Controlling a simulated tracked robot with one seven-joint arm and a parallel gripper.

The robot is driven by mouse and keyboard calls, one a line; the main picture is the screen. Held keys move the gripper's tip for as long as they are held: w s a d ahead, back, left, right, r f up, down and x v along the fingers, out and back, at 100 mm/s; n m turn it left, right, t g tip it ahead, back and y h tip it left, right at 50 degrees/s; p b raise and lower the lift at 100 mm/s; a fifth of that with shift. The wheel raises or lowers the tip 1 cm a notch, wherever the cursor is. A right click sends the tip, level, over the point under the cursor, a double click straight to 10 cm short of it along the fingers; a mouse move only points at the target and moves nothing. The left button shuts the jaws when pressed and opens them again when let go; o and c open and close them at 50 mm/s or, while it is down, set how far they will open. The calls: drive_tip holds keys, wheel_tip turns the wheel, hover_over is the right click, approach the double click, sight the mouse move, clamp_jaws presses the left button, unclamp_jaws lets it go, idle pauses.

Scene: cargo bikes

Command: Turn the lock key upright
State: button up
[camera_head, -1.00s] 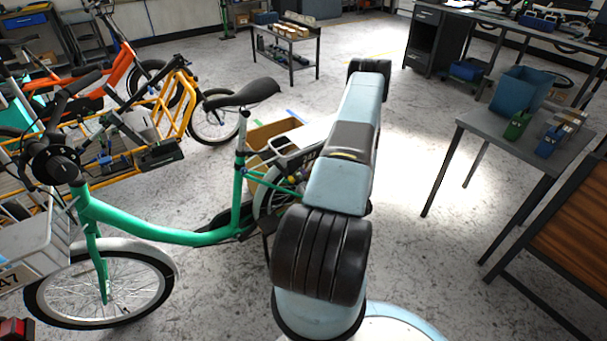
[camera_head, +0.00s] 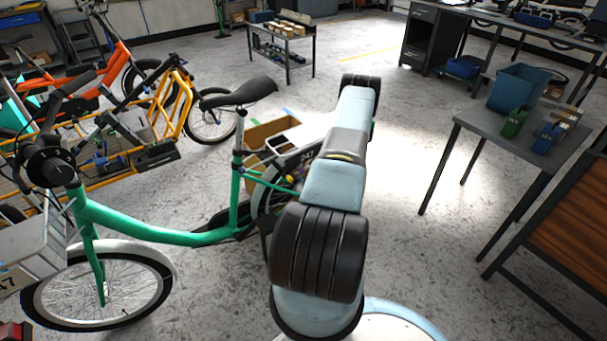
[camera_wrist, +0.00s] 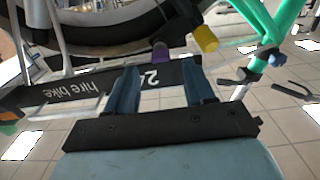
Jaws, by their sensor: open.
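A green hire bike (camera_head: 150,234) stands at the left in the head view. In the wrist view its dark plate reading "hire bike" (camera_wrist: 75,86) lies across the picture, behind my fingers. My gripper (camera_wrist: 160,76) is open, its two blue fingers apart with nothing held between them. Just beyond the fingertips are a small purple piece (camera_wrist: 160,53) and a yellow cylinder (camera_wrist: 205,39), close under the dark wheel (camera_wrist: 110,30). I cannot tell which piece is the lock key or how it is turned. My arm hides my gripper in the head view.
A grey table (camera_head: 500,130) with a blue bin (camera_head: 517,87) stands at the right. An orange bike (camera_head: 85,74) and a yellow cargo frame (camera_head: 178,105) are behind the green bike. A cardboard box (camera_head: 262,133) sits behind its rear. Floor between arm and table is clear.

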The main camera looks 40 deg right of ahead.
sight(303, 172)
drive_tip(key=shift+w+d, duration=0.15)
drive_tip(key=shift+w, duration=1.1)
drive_tip(key=shift+w+d, duration=0.15)
drive_tip(key=shift+w, duration=1.05)
drive_tip(key=shift+c, duration=0.2)
clamp_jaws()
drive_tip(key=shift+n, duration=0.3)
drive_tip(key=shift+s+a+f+n, duration=0.1)
drive_tip(key=shift+a+n, duration=0.05)
drive_tip(key=shift+n, duration=4.15)
drive_tip(key=shift+a+f+n, duration=0.1)
drive_tip(key=shift+n, duration=4.2)
